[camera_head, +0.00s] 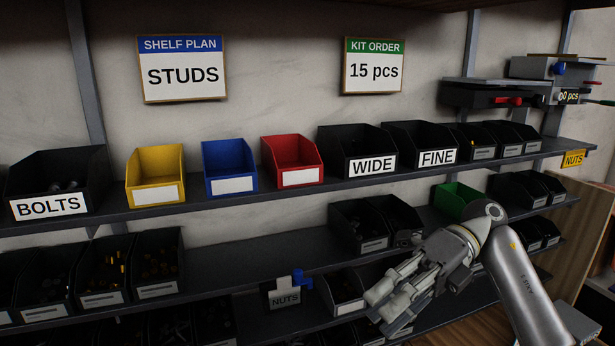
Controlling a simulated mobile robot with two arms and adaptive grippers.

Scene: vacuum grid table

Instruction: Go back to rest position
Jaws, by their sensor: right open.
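My right gripper (383,304) is open, with its fingers pointing down and to the left in front of the lower shelves. Its arm comes in from the lower right. I see nothing between its fingers. It covers parts of the bins behind it. My left gripper is not in the picture.
The upper shelf (225,207) carries a BOLTS bin (58,184), yellow (155,168), blue (229,161) and red (291,155) bins, and WIDE (350,146) and FINE (413,137) bins. A green bin (455,199) sits close behind my right wrist. A wooden panel (590,225) stands at right.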

